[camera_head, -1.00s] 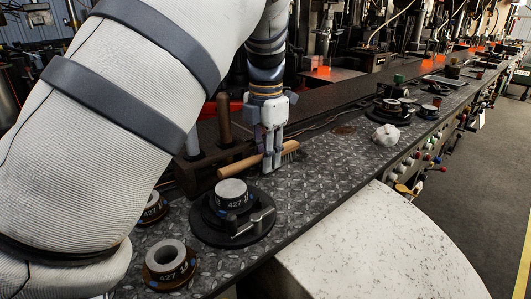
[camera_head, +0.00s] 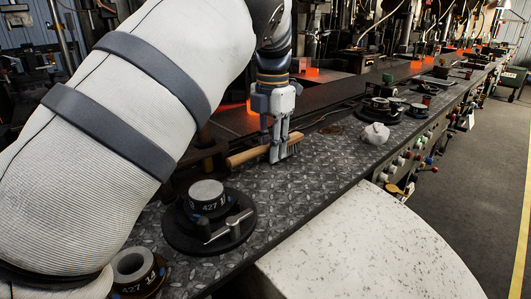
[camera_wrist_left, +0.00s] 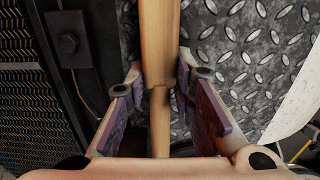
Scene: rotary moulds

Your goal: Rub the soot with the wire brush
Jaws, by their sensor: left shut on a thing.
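My left gripper (camera_head: 277,152) is shut on the wire brush, fingers pointing down over the patterned metal bench top. In the left wrist view the handle (camera_wrist_left: 160,50) runs between the two fingers (camera_wrist_left: 160,110). I cannot tell whether the bristles touch the plate. A dark brown patch (camera_head: 333,129), perhaps the soot, lies on the bench beyond the brush to the right, apart from it. My right gripper is out of view.
A mould marked 427 (camera_head: 208,197) sits on a black clamp base (camera_head: 190,238) at the near left. Another ring mould (camera_head: 132,268) stands nearer. A white crumpled lump (camera_head: 375,136) lies right of the brown patch. Bare plate (camera_head: 290,185) lies between.

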